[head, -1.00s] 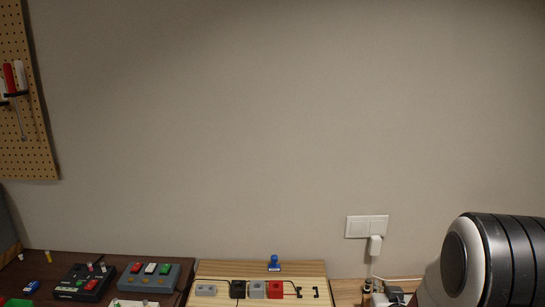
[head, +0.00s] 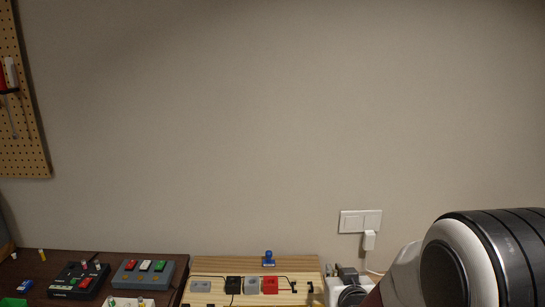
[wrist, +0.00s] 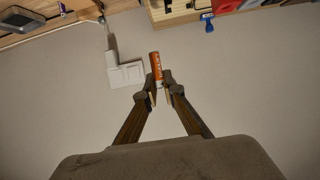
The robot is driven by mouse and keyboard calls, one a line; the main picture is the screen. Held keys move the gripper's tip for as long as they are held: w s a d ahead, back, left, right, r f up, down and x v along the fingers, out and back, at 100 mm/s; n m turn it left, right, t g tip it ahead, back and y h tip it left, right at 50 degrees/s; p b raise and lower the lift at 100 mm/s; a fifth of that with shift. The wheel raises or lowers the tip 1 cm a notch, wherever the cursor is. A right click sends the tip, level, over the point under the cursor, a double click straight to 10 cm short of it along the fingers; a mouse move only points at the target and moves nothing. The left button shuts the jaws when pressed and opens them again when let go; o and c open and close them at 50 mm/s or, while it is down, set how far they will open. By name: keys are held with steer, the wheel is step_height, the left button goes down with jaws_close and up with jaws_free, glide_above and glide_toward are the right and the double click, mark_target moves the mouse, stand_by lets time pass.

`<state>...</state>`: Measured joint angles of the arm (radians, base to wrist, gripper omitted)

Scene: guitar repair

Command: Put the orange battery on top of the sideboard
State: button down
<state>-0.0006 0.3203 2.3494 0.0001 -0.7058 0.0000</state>
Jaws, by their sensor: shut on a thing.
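In the wrist view the orange battery (wrist: 155,67) is upright in the picture, between the two fingertips of my gripper (wrist: 160,86). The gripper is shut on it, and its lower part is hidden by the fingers. The pale wall fills the background behind it. In the head view I cannot make out the battery. A light wooden surface (head: 225,263) and a dark brown surface (head: 115,262) lie along the bottom; I cannot tell which, if either, is the sideboard.
A blue knob-like object (head: 268,259), a red block (head: 270,285) and grey blocks stand on the light wood. Button boxes (head: 142,272) crowd the dark surface. A wall socket plate (head: 360,221) with a white plug (head: 369,240) is on the wall. A pegboard (head: 22,120) hangs at left.

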steer(key=shift+d, duration=0.1)
steer(key=w+d+f, duration=0.1)
steer(key=d+f, duration=0.3)
steer(key=d, duration=1)
steer(key=w+d+f, duration=0.2)
steer(key=d+f, duration=0.2)
steer(key=d, duration=1)
steer(key=w+d+f, duration=0.2)
steer(key=d+f, duration=0.2)
steer(key=d, duration=0.9)
steer(key=shift+w+d+f+h, duration=0.15)
steer(key=shift+w+d+h, duration=0.1)
steer(key=shift+d+h, duration=0.15)
steer(key=shift+f, duration=3.1)
